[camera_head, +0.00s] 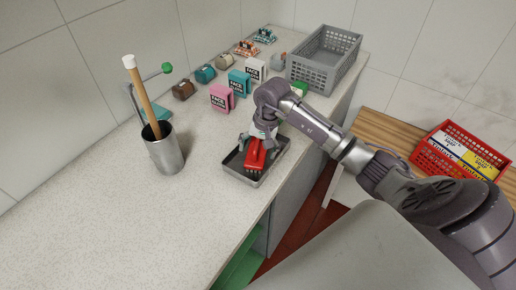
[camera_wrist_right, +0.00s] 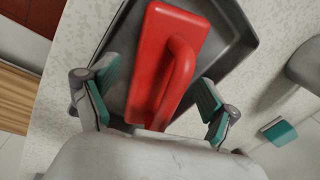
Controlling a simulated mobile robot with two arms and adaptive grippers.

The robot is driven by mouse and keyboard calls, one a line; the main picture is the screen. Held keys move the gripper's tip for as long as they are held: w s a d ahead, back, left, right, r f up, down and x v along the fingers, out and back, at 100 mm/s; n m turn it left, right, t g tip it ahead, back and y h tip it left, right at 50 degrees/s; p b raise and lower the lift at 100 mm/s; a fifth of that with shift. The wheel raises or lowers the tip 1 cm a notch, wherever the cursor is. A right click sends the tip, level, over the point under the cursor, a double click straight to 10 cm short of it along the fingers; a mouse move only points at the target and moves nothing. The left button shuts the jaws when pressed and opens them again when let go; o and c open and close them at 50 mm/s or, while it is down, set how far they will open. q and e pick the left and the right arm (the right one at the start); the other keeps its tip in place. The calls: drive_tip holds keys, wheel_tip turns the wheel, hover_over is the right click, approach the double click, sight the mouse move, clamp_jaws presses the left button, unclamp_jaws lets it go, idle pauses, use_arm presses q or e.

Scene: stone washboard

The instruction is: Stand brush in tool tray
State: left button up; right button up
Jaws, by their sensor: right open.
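The red brush (camera_head: 255,154) with a loop handle is in the grey tool tray (camera_head: 282,160) on the counter, its pale bristle end toward the tray's near side. In the right wrist view the brush (camera_wrist_right: 160,60) shows its red back and handle over the dark tray (camera_wrist_right: 232,45). My right gripper (camera_head: 262,136) is over the tray at the brush. Its green-padded fingers (camera_wrist_right: 153,92) are spread open on either side of the brush, with gaps visible. The brush's underside is hidden, so its contact with the tray floor cannot be told. My left gripper is not in view.
A metal cup (camera_head: 166,156) with a wooden-handled tool stands left of the tray. Several small boxes, including a pink one (camera_head: 222,98), and a grey crate (camera_head: 325,58) stand behind. A red basket (camera_head: 462,150) is at right. The counter's front left (camera_head: 90,230) is clear.

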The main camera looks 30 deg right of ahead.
sight(265, 152)
wheel_tip(265, 152, up, 12)
drive_tip(key=s+d+b, duration=0.1)
drive_tip(key=b, duration=0.2)
drive_tip(key=shift+s+d+b, duration=0.2)
drive_tip(key=shift+s+b, duration=0.05)
drive_tip(key=shift+b, duration=0.15)
